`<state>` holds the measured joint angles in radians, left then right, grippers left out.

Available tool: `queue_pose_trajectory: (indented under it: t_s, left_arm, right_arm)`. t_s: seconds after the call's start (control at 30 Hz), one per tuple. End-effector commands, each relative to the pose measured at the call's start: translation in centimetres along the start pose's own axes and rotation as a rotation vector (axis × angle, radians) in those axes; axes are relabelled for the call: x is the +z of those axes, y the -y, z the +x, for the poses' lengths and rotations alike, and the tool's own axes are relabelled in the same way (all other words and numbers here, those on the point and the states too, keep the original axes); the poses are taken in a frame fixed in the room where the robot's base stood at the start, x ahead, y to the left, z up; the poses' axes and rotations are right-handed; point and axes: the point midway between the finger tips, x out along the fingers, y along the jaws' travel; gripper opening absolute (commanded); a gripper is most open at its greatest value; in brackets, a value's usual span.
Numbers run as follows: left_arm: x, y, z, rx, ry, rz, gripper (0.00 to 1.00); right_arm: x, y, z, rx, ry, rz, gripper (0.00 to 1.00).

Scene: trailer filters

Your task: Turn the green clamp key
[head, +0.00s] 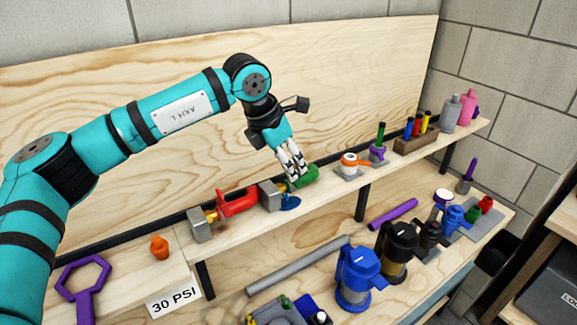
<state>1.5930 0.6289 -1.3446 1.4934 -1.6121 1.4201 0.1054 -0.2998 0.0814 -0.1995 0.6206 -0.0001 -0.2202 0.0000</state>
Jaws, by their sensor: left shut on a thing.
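The green clamp key (308,177) is on the upper shelf, right of a grey block with a blue part below it. My left gripper (294,175) reaches down from above and is shut on the green clamp key. Its fingers cover part of the key, and how the key joins its mount is hidden. My right gripper is not in view.
On the upper shelf, a red handle (237,202) and a grey block (270,196) stand left of the key. An orange-and-white part (350,165) and a purple holder (377,153) stand to its right. Blue (356,278) and black (396,248) filter housings stand below.

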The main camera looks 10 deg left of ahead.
Motion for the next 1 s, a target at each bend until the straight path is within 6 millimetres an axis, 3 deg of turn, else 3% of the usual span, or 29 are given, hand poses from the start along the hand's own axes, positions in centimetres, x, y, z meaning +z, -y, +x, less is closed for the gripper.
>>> queue_pose_trajectory:
  t_s: [0.5,0.53,0.67,1.0]
  left_arm:
    - [0.06,-0.07,-0.09,-0.007,0.001,0.021,0.03]
    - [0.06,-0.06,-0.09,-0.007,0.001,0.021,0.39]
    - [0.05,-0.05,-0.08,-0.007,0.001,0.021,0.56]
    - [0.05,-0.05,-0.34,-0.007,0.001,0.021,0.58]
  right_arm:
    - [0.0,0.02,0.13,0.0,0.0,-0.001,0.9]
    - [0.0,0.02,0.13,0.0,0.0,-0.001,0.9]
    - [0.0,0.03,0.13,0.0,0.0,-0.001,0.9]
    - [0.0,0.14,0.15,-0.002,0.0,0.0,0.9]
